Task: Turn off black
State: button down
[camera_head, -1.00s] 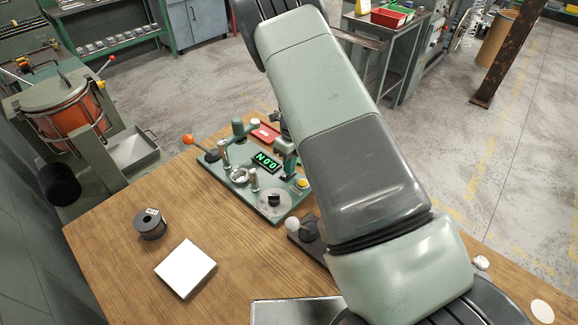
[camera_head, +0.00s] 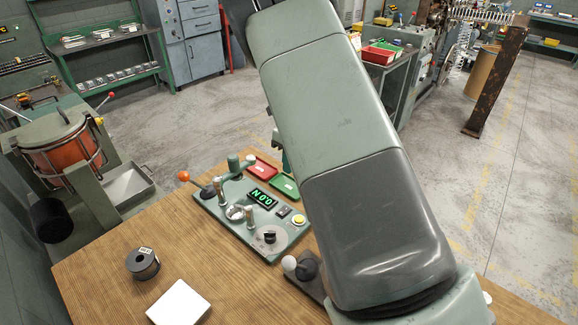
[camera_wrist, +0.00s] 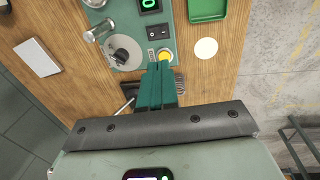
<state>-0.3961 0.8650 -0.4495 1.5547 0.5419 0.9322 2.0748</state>
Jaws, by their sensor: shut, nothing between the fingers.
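The teal coiler panel (camera_head: 226,222) stands on the wooden table. It carries a small black rocker switch (camera_head: 284,211), also in the wrist view (camera_wrist: 158,31), beside a yellow round button (camera_head: 299,220). A black knob (camera_head: 270,237) on a grey dial is near the front corner; it shows in the wrist view (camera_wrist: 122,55). My gripper (camera_wrist: 160,66) is shut and empty, with its teal fingers just below the yellow button in the wrist view. Whether the tips touch the panel I cannot tell. In the head view my arm hides the gripper.
A lit green display (camera_head: 262,199) is on the panel. A lever with an orange ball (camera_head: 183,176) sticks out left. A red tray (camera_head: 261,168) and green tray (camera_head: 285,187) lie behind. A wire spool (camera_head: 143,263), a white block (camera_head: 179,303) and a black-based lever (camera_head: 306,268) are nearby.

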aim_at(282, 213)
jog(key=shift+s+a+r, duration=0.1)
jog(key=shift+s+a, duration=0.4)
jog(key=shift+s, duration=0.1)
jog(key=f, duration=0.9)
jog(key=s+a+f, duration=0.1)
jog(key=f, duration=0.4)
jog(key=shift+s+a, duration=0.1)
jog(key=shift+s+a+f, duration=0.1)
jog(key=shift+f, duration=0.2)
